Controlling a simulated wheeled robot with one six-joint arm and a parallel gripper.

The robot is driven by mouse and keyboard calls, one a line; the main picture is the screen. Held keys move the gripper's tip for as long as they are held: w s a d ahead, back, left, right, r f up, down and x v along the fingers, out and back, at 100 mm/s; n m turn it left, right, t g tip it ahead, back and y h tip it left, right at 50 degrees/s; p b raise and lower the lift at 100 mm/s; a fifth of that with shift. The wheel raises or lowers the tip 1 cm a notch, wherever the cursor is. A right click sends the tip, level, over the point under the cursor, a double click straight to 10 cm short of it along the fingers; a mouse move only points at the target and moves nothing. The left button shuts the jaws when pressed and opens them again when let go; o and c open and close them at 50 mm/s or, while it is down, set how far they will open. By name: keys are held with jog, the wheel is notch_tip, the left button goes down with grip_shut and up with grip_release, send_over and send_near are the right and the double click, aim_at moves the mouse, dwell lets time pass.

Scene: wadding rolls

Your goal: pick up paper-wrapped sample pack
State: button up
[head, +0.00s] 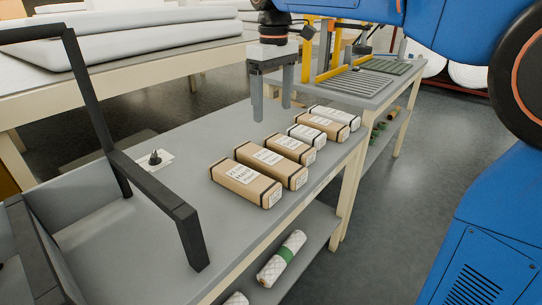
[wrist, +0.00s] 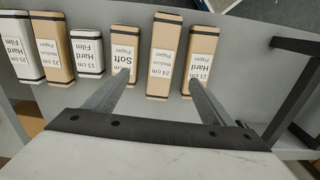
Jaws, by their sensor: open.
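A row of sample packs lies on the grey bench. Several are wrapped in brown paper: the nearest (head: 245,184) reads "21 cm Hard Paper" in the wrist view (wrist: 199,60), then "24 cm Medium Paper" (wrist: 164,58), then "13 cm Soft Paper" (wrist: 131,55). Another brown one (wrist: 52,48), "Medium Paper", lies between two white film packs (wrist: 87,52) (wrist: 18,47). My gripper (head: 272,114) is open and empty above the bench, behind the row in the head view. In the wrist view its fingers (wrist: 158,80) point toward the soft and medium packs, apart from the bench.
A dark frame (head: 150,175) rises from a grey tray at the left of the bench. A small black knob on a white plate (head: 155,159) lies behind it. A patterned roll (head: 281,259) is on the lower shelf. Beyond the bench stands a yellow-framed rack (head: 358,84).

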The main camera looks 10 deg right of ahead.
send_near(268, 157)
jog(key=f, duration=0.5)
jog(key=shift+w+d+f, duration=0.2)
jog(key=shift+w+d, duration=0.1)
jog(key=shift+w, duration=0.05)
jog(key=shift+s+a+f, duration=0.1)
jog(key=shift+a+f, duration=0.05)
jog(key=shift+f, duration=1.15)
jog(key=shift+s+a+f, duration=0.1)
jog(key=shift+a+f, duration=0.05)
jog(key=shift+f, duration=1.15)
jog(key=c, duration=1.2)
